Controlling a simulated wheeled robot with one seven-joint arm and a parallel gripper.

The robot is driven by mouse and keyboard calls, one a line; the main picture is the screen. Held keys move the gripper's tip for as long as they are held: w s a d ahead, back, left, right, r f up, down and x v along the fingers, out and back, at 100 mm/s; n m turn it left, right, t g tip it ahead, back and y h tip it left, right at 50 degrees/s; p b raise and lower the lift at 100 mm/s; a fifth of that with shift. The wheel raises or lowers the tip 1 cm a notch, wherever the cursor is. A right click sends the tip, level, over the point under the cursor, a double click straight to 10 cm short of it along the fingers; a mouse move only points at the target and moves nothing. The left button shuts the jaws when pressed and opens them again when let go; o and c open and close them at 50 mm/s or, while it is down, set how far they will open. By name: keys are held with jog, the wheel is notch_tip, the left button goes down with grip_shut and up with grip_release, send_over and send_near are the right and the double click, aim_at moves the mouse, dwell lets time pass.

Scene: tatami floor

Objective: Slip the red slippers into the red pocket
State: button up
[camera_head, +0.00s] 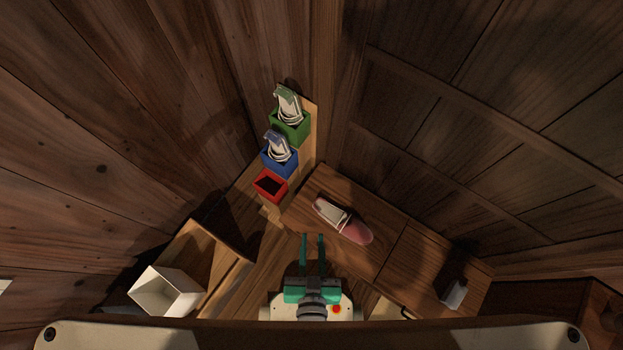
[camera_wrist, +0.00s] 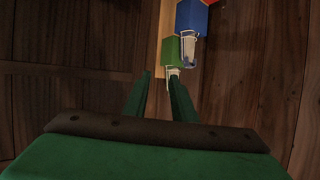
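The red slippers (camera_head: 344,220), pinkish red with pale insides, lie close together on top of the low wooden cabinet. The red pocket (camera_head: 270,186) is an open box, dark and empty-looking inside, lowest on a wooden board. My gripper (camera_head: 312,236) is open, its two green fingers apart with nothing between them. In the head view it is below the red pocket and left of the slippers, touching neither. In the wrist view my gripper (camera_wrist: 160,76) points toward the board; a sliver of the red pocket (camera_wrist: 211,2) shows at the top edge. The slippers are not in the wrist view.
A blue pocket (camera_head: 279,160) and a green pocket (camera_head: 290,124) on the board each hold pale slippers. A white open box (camera_head: 166,291) is at lower left.

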notch_tip(320, 180, up, 8)
jog(key=s+t, duration=0.2)
jog(key=shift+s+r+n, duration=0.25)
jog(key=shift+n, duration=0.15)
jog(key=shift+a, duration=0.1)
